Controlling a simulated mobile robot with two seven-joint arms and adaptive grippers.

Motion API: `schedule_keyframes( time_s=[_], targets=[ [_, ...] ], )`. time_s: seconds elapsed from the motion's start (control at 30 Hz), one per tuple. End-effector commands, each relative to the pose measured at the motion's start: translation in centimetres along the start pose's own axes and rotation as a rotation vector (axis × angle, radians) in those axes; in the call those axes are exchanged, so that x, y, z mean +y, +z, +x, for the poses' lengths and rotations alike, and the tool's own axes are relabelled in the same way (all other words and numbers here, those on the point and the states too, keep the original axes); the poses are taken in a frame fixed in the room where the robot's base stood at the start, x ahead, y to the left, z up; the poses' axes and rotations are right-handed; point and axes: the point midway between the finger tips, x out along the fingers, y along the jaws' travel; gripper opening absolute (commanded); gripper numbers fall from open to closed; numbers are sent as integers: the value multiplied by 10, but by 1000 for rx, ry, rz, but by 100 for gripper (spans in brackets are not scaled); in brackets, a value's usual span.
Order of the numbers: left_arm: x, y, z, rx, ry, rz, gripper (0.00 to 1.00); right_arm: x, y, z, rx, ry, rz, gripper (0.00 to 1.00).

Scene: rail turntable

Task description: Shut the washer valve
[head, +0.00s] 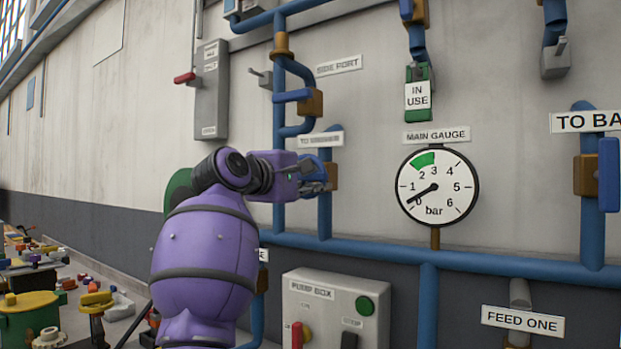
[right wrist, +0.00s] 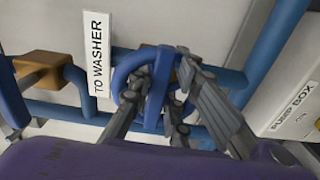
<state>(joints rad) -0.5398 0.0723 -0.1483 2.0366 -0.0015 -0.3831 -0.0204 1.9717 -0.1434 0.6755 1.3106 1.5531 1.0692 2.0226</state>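My right gripper (head: 322,181) is at this valve. Its grey fingers stand apart on both sides of the handle; I cannot tell whether they touch it. My left gripper is not in view.
The main gauge (head: 436,187) reads near 0 bar. A pump box (head: 335,308) with green button and red lever sits below right of my arm. Other blue-handled valves (head: 311,102) and pipes are close by. A cluttered bench (head: 60,290) stands at lower left.

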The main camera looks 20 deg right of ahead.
Motion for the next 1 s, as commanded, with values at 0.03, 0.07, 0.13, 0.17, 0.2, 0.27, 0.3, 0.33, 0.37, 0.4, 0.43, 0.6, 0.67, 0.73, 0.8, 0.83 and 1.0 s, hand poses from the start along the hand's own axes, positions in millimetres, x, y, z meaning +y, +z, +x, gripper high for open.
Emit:
schedule_keyframes(
  time_s=[0.03,0.07,0.13,0.17,0.2,0.27,0.3,0.33,0.37,0.4,0.43,0.6,0.67,0.73,0.8,0.83,1.0],
  targets=[
    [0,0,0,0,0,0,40,0,0,0,0,0,-1,28],
    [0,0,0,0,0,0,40,0,0,0,0,0,-1,31],
    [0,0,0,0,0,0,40,0,0,0,0,1,-1,33],
    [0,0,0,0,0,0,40,0,0,0,0,1,-2,33],
    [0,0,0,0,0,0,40,0,0,0,0,1,-2,33],
    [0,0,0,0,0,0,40,0,0,0,0,1,-2,33],
    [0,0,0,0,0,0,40,0,0,0,0,2,-2,33],
    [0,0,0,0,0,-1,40,0,0,0,0,2,-2,33],
    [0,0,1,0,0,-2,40,0,0,0,1,2,-2,33],
    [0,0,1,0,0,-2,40,0,0,-2,1,2,-2,33],
    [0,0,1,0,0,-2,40,0,0,-3,1,2,-3,33],
    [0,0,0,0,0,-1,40,0,-1,-26,3,2,-2,33],
    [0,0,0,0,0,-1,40,0,-2,-39,5,2,-2,33],
    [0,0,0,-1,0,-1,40,0,-1,-55,4,2,-2,33],
    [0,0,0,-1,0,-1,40,0,-1,-70,4,2,-2,33],
    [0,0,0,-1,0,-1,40,0,-1,-76,4,1,-2,33],
    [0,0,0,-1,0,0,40,0,-1,-104,2,1,-2,33]
  ],
)
